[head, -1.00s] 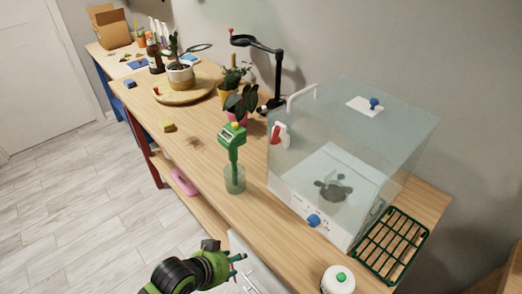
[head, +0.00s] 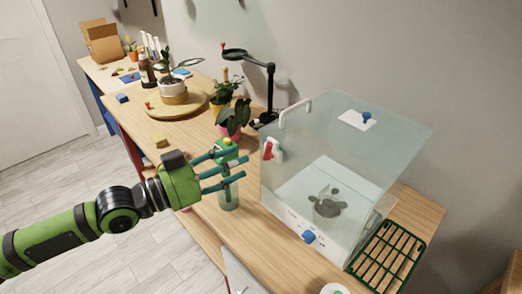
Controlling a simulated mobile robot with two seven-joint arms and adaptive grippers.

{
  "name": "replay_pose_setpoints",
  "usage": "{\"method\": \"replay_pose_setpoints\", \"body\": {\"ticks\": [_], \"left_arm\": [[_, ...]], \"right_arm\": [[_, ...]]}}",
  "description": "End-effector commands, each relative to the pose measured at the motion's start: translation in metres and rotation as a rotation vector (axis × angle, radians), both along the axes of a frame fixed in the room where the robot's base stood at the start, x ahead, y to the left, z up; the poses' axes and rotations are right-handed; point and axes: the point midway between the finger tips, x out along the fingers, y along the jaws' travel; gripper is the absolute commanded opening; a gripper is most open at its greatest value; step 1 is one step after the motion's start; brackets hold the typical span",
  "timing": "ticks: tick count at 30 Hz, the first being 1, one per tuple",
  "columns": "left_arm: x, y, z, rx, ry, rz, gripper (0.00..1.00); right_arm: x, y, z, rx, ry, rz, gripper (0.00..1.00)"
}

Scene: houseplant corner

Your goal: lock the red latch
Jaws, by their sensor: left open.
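The red latch (head: 268,149) is a small red lever on a white mount, on the left side of the clear propagation box (head: 345,150) near its upper left. My left gripper (head: 232,167) reaches in from the left, fingers spread and pointing right at the latch side of the box. It is open and empty, with a gap to the latch in the picture. It partly hides a green tool in a clear jar (head: 229,198) behind it. My right gripper is not in view.
A blue knob (head: 309,237) is on the box's white base, and a green slatted rack (head: 387,257) lies to its right. Potted plants (head: 229,126) and a black lamp (head: 270,90) stand behind. A yellow block (head: 159,141) lies on the open bench at left.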

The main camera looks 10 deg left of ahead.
Motion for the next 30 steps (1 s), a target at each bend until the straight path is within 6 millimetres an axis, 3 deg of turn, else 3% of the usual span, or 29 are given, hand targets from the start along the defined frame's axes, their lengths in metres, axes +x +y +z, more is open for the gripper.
{"method": "replay_pose_setpoints", "body": {"ticks": [18, 29, 30], "left_arm": [[0.045, -0.045, 0.003, -0.007, -0.001, 0.001, 0.46], [0.049, -0.05, 0.001, -0.002, -0.001, 0.0, 0.46], [0.049, -0.05, 0.001, -0.002, -0.001, 0.0, 0.42]], "right_arm": [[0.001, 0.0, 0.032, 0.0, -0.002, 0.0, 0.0], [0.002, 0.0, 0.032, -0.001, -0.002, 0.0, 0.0], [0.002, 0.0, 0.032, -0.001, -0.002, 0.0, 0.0]]}}
